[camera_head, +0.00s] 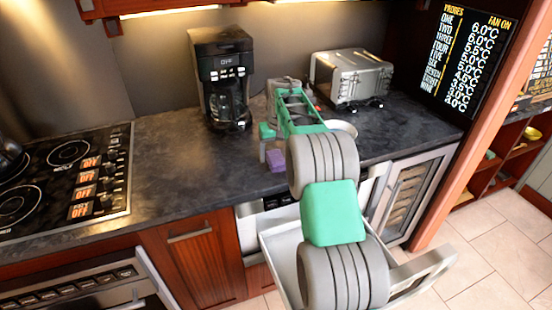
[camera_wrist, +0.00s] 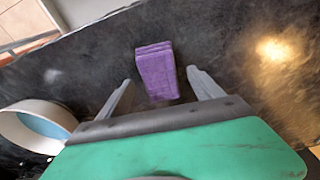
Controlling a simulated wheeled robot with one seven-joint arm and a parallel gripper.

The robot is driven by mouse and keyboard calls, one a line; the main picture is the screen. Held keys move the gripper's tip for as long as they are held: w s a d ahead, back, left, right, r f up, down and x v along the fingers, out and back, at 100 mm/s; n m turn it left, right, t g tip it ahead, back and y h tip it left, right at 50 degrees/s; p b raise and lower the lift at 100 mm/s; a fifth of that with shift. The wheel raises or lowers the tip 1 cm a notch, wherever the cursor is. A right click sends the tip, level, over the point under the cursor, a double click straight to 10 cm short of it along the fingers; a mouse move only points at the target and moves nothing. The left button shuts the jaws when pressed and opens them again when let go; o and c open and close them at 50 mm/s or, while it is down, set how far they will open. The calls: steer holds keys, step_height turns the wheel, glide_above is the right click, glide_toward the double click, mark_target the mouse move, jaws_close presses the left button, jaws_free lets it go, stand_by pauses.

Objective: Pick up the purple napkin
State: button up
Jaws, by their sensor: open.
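The purple napkin (camera_wrist: 156,73) is a small folded block on the dark counter. In the wrist view it lies just ahead of my gripper (camera_wrist: 160,88), roughly between the two grey fingers. My gripper is open and empty. In the head view the napkin (camera_head: 276,160) shows near the counter's front edge, beside my gripper (camera_head: 265,150). My green and grey arm hides part of the counter there. I cannot tell exactly how high the fingertips are above the counter.
A white bowl (camera_wrist: 33,127) stands left of my gripper in the wrist view. In the head view a coffee maker (camera_head: 222,75) and a toaster (camera_head: 350,78) stand behind. An open drawer (camera_head: 278,247) juts out below the counter. A cooktop (camera_head: 70,180) is at left.

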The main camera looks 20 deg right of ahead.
steer(key=shift+f, duration=0.2)
steer(key=shift+f, duration=0.25)
stand_by(0.4)
steer(key=shift+c, duration=0.3)
steer(key=c, duration=1.4)
